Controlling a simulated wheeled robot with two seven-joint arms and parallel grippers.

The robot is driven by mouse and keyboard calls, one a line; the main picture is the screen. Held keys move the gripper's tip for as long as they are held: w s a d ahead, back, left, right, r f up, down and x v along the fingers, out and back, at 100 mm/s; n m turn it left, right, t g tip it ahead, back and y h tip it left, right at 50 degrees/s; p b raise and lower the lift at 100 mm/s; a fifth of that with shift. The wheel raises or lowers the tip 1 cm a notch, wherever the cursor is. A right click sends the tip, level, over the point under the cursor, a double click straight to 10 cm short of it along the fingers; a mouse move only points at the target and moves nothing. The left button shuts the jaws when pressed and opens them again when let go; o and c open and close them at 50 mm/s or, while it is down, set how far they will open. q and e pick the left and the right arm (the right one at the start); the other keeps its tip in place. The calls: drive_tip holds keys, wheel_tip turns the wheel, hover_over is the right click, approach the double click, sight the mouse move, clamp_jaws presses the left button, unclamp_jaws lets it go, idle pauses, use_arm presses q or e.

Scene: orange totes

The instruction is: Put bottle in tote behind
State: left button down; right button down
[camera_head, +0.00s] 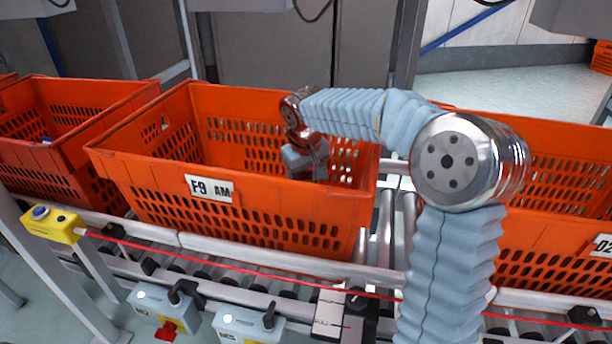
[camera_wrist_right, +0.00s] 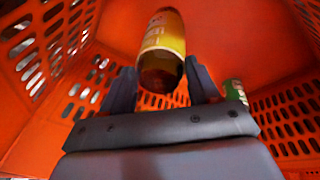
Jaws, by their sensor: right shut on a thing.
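The bottle (camera_wrist_right: 163,48), dark brown with a yellow-orange label, shows in the right wrist view between the two dark fingers of my right gripper (camera_wrist_right: 161,80). The gripper is shut on it, inside an orange tote. In the head view, my right arm reaches over the middle orange tote (camera_head: 232,222), labelled F9 AM, and the grey gripper (camera_head: 308,160) is down inside its right part. The bottle is hidden in the head view by the tote wall and the gripper. My left gripper is not in view.
A green item (camera_wrist_right: 235,91) stands right of the gripper in the tote. Another orange tote (camera_head: 65,95) is at left and one (camera_head: 560,150) at right, on a roller conveyor (camera_head: 250,290). A red cord and control boxes (camera_head: 250,325) run along the front. A metal post stands behind.

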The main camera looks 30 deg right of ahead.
drive_tip(key=shift+f+b, duration=0.4)
drive_tip(key=shift+f, duration=0.15)
drive_tip(key=shift+c, duration=1.3)
unclamp_jaws()
